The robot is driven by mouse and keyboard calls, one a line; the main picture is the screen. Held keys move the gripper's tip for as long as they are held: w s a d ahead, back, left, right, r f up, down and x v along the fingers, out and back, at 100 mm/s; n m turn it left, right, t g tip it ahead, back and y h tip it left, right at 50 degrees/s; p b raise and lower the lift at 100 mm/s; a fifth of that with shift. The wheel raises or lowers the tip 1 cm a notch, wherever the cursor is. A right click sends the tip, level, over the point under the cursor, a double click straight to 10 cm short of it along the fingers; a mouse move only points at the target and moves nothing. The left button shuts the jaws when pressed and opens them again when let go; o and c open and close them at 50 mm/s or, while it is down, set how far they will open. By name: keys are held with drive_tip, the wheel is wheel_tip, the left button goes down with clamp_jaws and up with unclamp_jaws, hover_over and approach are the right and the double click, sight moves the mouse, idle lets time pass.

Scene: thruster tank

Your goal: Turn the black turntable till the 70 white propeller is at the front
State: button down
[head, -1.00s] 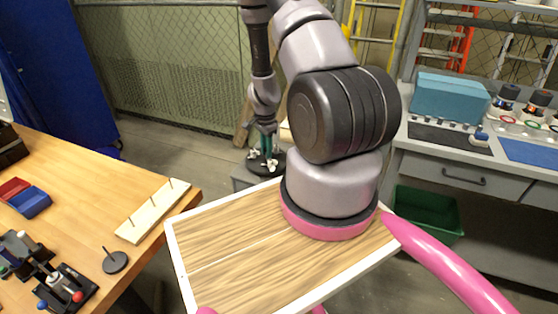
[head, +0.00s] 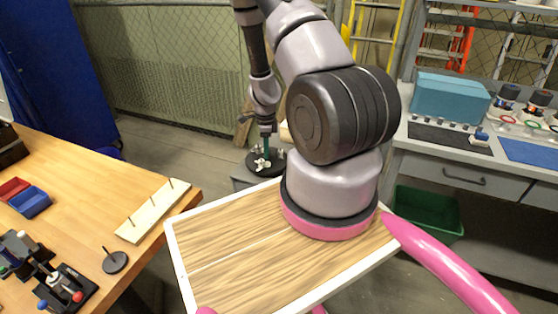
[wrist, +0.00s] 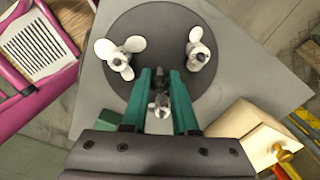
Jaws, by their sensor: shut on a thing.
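The black turntable (wrist: 165,22) is a flat round disc on a grey block, and it also shows in the head view (head: 252,169), partly behind the tray. In the wrist view a white three-bladed propeller (wrist: 121,58) stands on its left side, and a paler, narrower-looking one (wrist: 198,50) stands on its right. My gripper (wrist: 160,88) has green fingers and reaches down over the near part of the disc; it also shows in the head view (head: 266,146). It is shut on a small light-metal propeller (wrist: 160,106), mostly hidden by the fingers. No size marking is readable.
A wooden tray (head: 176,262) with a white rim lies in front of the turntable. A wooden bench (head: 75,165) with a peg board (head: 150,212) stands at left. A grey workbench (head: 420,160) is at right, above a green bin (head: 428,212).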

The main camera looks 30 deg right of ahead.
drive_tip(key=m, duration=0.3)
drive_tip(key=m, duration=0.3)
drive_tip(key=c, duration=0.8)
unclamp_jaws()
drive_tip(key=shift+o, duration=0.2)
drive_tip(key=shift+r, duration=4.5)
